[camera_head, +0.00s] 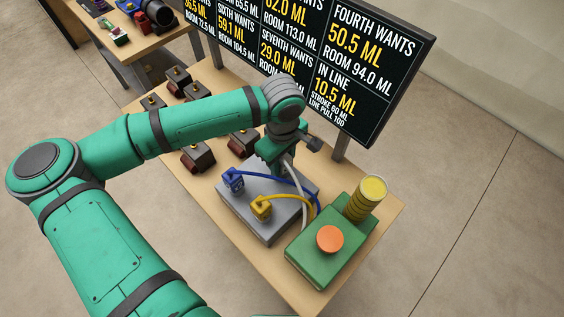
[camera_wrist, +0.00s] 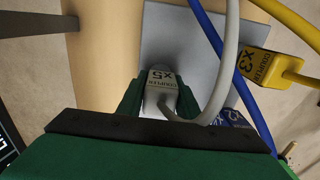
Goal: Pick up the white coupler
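The white coupler (camera_wrist: 162,79), marked COUPLER X5, is at the centre of the wrist view with its white cable curving to the right. My gripper (camera_wrist: 160,90) has one finger on each side of it, with what looks like a narrow gap beside the coupler. The coupler is over the grey box (camera_wrist: 180,30); whether it touches the box is unclear. In the head view my gripper (camera_head: 270,155) is low at the back of the grey box (camera_head: 268,228) and hides the coupler, but the white cable (camera_head: 296,180) shows.
A blue coupler (camera_head: 233,179) and a yellow coupler (camera_head: 261,207) with cables stand on the grey box. A green box (camera_head: 310,265) with an orange button (camera_head: 330,239) is at right. Several dark blocks (camera_head: 198,156) sit at left. A sign board (camera_head: 350,60) stands behind.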

